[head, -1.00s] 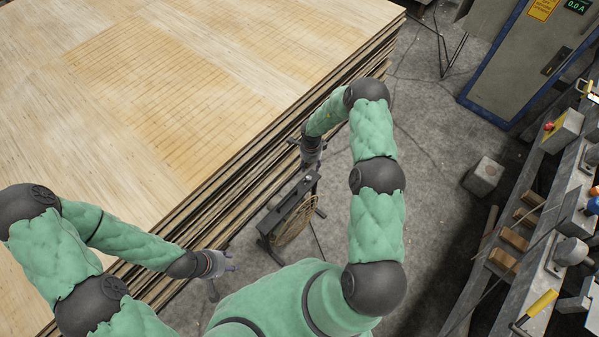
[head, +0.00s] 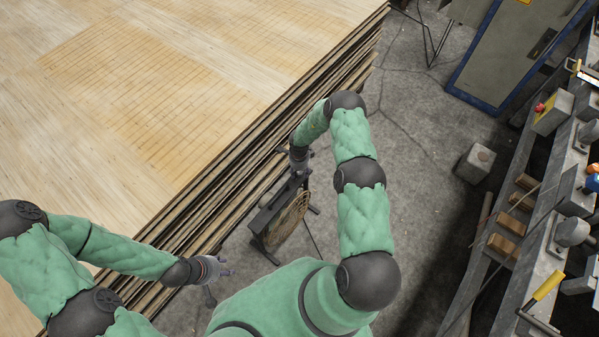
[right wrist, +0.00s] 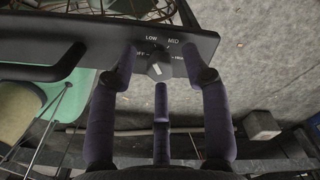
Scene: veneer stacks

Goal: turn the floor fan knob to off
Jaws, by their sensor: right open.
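The floor fan (head: 287,222) stands on the concrete beside the veneer stack, its round guard facing right. Its dark control panel (right wrist: 100,42) fills the top of the right wrist view, with LOW and MID printed above the knob. The grey knob (right wrist: 160,66) has a pale pointer mark; which setting it points to is hard to tell. My right gripper (right wrist: 163,75) is open, with fingers left and right of the knob and a third below it; contact is unclear. In the head view the right gripper (head: 299,160) is over the fan's far end. My left gripper (head: 219,278) is open and empty, left of the fan.
The large veneer stack (head: 190,100) fills the left side. A workbench (head: 530,230) with tools runs along the right. A grey block (head: 475,163) sits on the floor, and a cabinet (head: 515,55) stands behind. Bare floor lies between fan and bench.

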